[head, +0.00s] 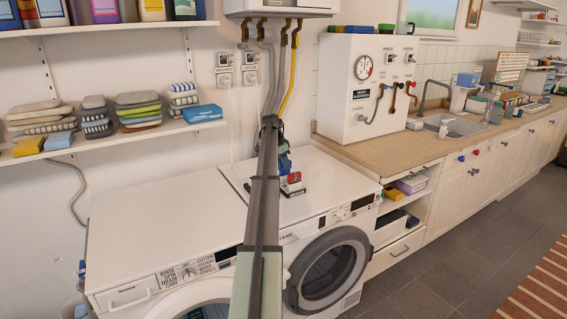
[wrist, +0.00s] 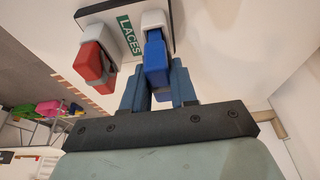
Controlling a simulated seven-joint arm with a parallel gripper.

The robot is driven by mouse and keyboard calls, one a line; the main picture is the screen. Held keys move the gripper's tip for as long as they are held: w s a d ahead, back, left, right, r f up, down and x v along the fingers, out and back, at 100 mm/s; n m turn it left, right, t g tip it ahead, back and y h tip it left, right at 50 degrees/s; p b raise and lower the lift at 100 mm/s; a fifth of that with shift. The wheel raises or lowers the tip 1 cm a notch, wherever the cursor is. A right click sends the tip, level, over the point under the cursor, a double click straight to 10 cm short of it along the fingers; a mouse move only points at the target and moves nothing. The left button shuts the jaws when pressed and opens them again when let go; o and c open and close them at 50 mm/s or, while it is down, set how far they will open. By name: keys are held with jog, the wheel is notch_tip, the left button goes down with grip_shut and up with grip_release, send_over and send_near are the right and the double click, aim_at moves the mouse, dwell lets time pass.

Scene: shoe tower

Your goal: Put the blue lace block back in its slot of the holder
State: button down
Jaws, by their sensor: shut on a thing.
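The holder is a dark-edged white board with a green LACES label (wrist: 130,37) and two white slots. It stands on top of the right-hand washing machine in the head view (head: 291,191). A red block (wrist: 92,62) sits at the left slot; it also shows in the head view (head: 294,178). The blue lace block (wrist: 156,58) is between the fingers of my gripper (wrist: 158,88), which is shut on it. The block overlaps the white right slot (wrist: 154,20) in the wrist view; I cannot tell how far it is inside. My gripper shows small in the head view (head: 284,160), partly behind my arm.
Two white washing machines (head: 150,225) stand side by side, their tops mostly clear. A wall shelf (head: 110,137) with folded cloths is at the left. A white box with a gauge (head: 361,95) stands on the counter at the right. Pipes (head: 286,75) run down the wall behind.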

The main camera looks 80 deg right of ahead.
jog(key=shift+f, duration=1.1)
jog(key=c, duration=0.8)
grip_release()
jog(key=v, duration=1.3)
jog(key=shift+w+r, duration=0.15)
jog(key=shift+r, duration=0.25)
jog(key=shift+a, duration=0.1)
